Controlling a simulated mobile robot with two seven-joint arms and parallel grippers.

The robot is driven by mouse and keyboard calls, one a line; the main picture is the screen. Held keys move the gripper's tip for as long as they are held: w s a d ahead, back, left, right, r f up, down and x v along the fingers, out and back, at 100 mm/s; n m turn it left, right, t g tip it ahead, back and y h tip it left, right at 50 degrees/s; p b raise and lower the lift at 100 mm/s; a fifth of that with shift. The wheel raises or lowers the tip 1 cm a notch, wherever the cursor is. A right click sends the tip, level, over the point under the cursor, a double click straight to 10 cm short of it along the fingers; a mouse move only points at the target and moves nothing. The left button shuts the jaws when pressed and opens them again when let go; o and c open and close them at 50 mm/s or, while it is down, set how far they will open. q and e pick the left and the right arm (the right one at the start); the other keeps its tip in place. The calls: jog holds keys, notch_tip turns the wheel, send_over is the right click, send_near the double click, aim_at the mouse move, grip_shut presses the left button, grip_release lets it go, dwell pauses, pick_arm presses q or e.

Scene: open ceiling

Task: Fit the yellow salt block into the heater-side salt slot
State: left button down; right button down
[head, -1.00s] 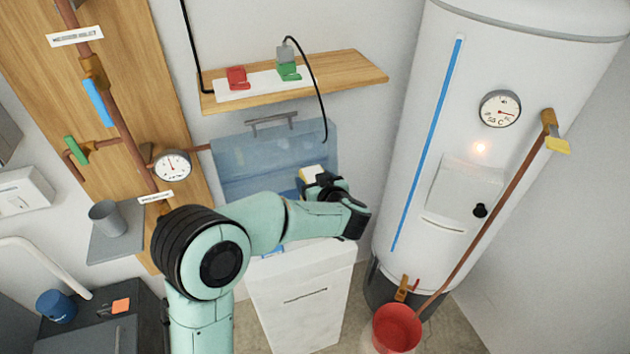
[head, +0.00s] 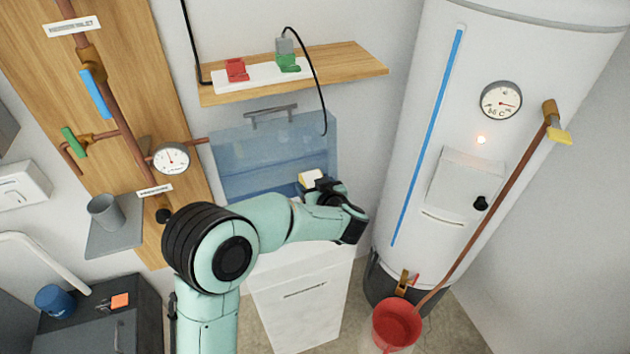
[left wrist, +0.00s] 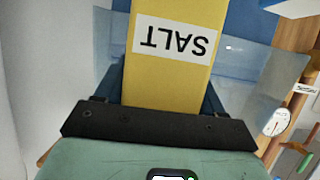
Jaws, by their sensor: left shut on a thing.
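The yellow salt block (head: 311,179) shows as a small pale yellow end above my left gripper (head: 324,190), in front of the open lid. In the left wrist view the salt block (left wrist: 178,85) is a yellow bar with a white SALT label, upside down in the picture. My left gripper is shut on it, with dark fingers on both sides. The white cabinet (head: 300,300) stands below, its translucent blue lid (head: 262,150) raised. My left arm covers most of the cabinet's top, so the heater-side salt slot is hidden. My right gripper is not in view.
A white water heater (head: 455,120) stands right of the cabinet, with a red bucket (head: 397,325) at its foot. A wooden shelf (head: 350,72) with plugs and a hanging black cable is above the lid. A pipe board (head: 150,60) is at left.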

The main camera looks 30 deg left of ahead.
pick_arm(q)
jog(key=shift+w+f+b, duration=0.15)
jog(key=shift+f+b, duration=0.15)
jog(key=shift+f, duration=0.5)
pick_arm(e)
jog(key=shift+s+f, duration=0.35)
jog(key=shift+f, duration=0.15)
pick_arm(q)
jog(key=shift+p, duration=0.6)
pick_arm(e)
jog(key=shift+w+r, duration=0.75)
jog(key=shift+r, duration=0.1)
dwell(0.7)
